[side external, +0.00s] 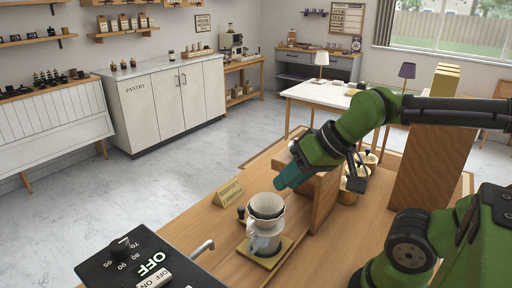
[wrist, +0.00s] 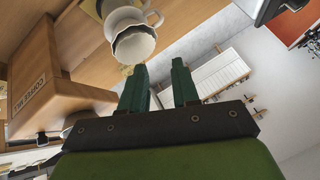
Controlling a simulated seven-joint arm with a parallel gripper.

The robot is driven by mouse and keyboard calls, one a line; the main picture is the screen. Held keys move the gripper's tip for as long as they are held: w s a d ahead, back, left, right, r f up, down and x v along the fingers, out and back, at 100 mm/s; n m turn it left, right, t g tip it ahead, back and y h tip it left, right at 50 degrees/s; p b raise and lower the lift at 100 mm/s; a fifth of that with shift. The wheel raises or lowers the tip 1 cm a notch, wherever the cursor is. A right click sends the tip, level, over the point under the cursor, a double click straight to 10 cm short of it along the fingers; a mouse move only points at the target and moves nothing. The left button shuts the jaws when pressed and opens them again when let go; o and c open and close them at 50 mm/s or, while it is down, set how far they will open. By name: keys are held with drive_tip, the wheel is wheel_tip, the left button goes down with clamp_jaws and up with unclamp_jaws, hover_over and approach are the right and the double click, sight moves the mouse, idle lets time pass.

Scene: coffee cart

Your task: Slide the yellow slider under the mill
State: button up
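A flat yellow board (side external: 282,250), which looks like the slider, lies on the wooden counter. The jug and dripper also show at the top of the wrist view (wrist: 134,44). The wooden mill (side external: 322,200) stands right of the board; its "COFFEE MILL" lettering shows in the wrist view (wrist: 32,100). My gripper (side external: 281,184) hangs above and behind the dripper, beside the mill. In the wrist view its fingers (wrist: 160,88) are apart with nothing between them.
A small tan sign (side external: 228,192) stands left of the dripper. Several brass-coloured containers (side external: 352,188) stand behind the mill. A tall wooden block (side external: 432,165) stands at right.

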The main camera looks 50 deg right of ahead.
idle(0.3)
drive_tip(key=shift+o, duration=1.7)
drive_tip(key=shift+w+m, duration=0.25)
drive_tip(key=shift+m, duration=0.25)
drive_tip(key=m+g+h, duration=0.2)
drive_tip(key=m+g, duration=0.5)
drive_tip(key=m, duration=2.7)
hover_over(241, 208)
wheel_tip(241, 208, down, 6)
wheel_tip(241, 208, down, 16)
drive_tip(key=shift+s+f, duration=0.1)
drive_tip(key=shift+f, duration=0.1)
